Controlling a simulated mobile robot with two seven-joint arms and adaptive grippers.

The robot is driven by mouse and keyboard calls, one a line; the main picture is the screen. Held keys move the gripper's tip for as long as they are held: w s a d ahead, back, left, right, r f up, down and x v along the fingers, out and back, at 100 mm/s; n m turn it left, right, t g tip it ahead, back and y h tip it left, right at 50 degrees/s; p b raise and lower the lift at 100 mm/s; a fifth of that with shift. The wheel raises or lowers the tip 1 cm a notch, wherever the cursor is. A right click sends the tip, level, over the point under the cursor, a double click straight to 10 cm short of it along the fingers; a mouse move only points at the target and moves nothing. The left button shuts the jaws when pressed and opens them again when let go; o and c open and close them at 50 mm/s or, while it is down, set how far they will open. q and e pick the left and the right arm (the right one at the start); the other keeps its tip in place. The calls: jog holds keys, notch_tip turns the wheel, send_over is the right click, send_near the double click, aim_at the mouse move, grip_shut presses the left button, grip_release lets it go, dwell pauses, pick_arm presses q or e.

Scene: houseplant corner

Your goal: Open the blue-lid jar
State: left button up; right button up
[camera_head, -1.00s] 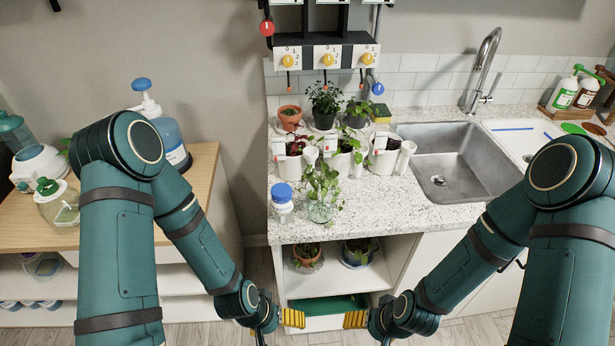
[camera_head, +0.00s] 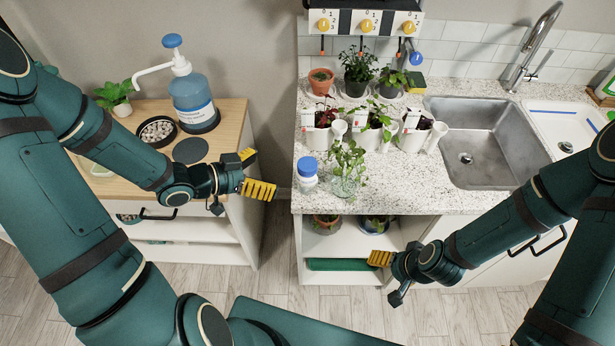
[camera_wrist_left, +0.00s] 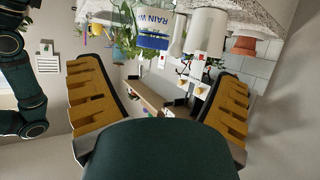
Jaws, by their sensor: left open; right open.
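The blue-lid jar (camera_head: 307,173) is a small white jar with a blue cap. It stands upright on the speckled counter near its front left corner, left of a glass jar of cuttings (camera_head: 345,178). My left gripper (camera_head: 260,172) is open and empty, left of the jar and apart from it, over the gap between the wooden cabinet and the counter. Its two yellow fingers also show spread in the left wrist view (camera_wrist_left: 157,100). My right gripper (camera_head: 384,265) is open and empty in front of the counter's lower shelf, below and right of the jar; one finger is mostly hidden.
Several potted plants (camera_head: 372,125) stand behind the jar. The sink (camera_head: 480,135) is to the right. On the wooden cabinet stand a blue pump bottle (camera_head: 193,97) and a black bowl of pebbles (camera_head: 157,131). Counter around the jar's front and left is clear.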

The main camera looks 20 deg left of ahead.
aim_at(314, 166)
pick_arm(q)
jog(key=b+x, duration=0.1)
jog(key=x, duration=0.6)
jog(key=shift+d+r+b, duration=0.1)
jog(key=shift+d+b, duration=0.1)
jog(key=shift+b, duration=0.15)
jog(key=shift+d+r+b+x, duration=0.1)
jog(key=shift+b+x, duration=0.05)
jog(key=shift+x, duration=0.95)
jog(key=shift+d+r+b+x, duration=0.1)
jog(key=shift+d+b+x, duration=0.1)
jog(key=shift+x, duration=0.85)
jog(key=shift+d+r+b+x, duration=0.1)
jog(key=shift+b+x, duration=0.05)
jog(key=shift+x, duration=0.95)
jog(key=shift+s+a, duration=0.1)
jog(key=shift+s, duration=0.05)
grip_shut()
